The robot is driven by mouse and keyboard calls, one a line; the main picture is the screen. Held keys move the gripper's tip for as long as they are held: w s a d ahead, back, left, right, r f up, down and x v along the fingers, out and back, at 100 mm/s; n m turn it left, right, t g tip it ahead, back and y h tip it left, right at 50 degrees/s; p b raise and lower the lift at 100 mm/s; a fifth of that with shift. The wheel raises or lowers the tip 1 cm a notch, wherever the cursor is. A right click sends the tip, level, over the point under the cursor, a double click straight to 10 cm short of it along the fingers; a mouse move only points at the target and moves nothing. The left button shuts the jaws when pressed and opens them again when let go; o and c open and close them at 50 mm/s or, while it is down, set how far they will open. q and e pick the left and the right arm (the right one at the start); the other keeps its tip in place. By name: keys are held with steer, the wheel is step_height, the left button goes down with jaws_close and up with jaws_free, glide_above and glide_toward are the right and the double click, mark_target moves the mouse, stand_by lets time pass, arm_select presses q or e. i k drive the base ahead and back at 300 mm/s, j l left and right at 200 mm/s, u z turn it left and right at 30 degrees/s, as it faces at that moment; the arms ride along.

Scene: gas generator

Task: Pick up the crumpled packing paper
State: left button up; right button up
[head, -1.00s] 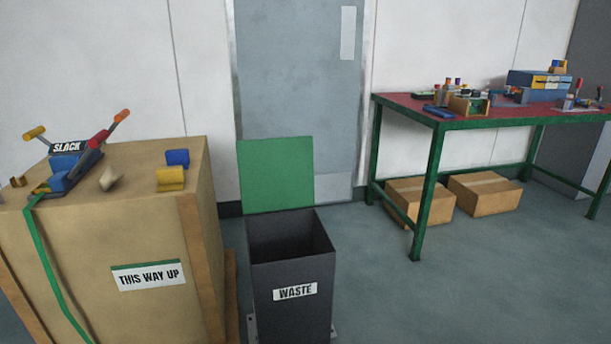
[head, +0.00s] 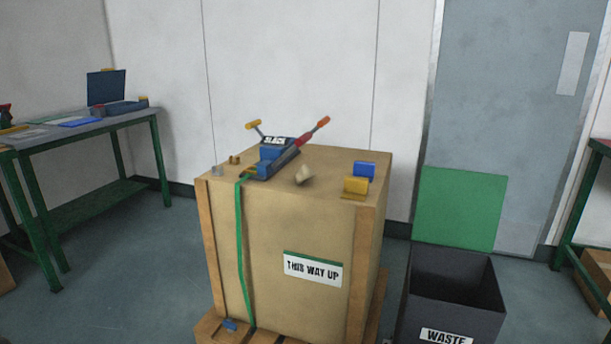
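A small crumpled beige piece (head: 304,175), which looks like the packing paper, lies on top of the large crate (head: 225,245) marked "THIS WAY UP". It sits just right of a blue ratchet tool labelled "SLACK" (head: 272,160), whose red and orange handle points up to the right. A green strap (head: 240,260) runs from the tool down the crate's front. Neither of my grippers shows in the head view.
An open dark waste bin (head: 455,285) with a raised green lid (head: 458,208) stands right of the crate. A blue block (head: 364,170) and a yellow block (head: 356,186) sit on the crate's right side. A green-legged bench (head: 85,130) stands at left. Floor between bench and crate is clear.

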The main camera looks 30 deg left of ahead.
mark_target(304, 172)
steer(key=i+l+u, duration=0.15)
steer(key=i+u, duration=0.2)
steer(key=i+l+u, duration=0.2)
steer(key=u, duration=0.15)
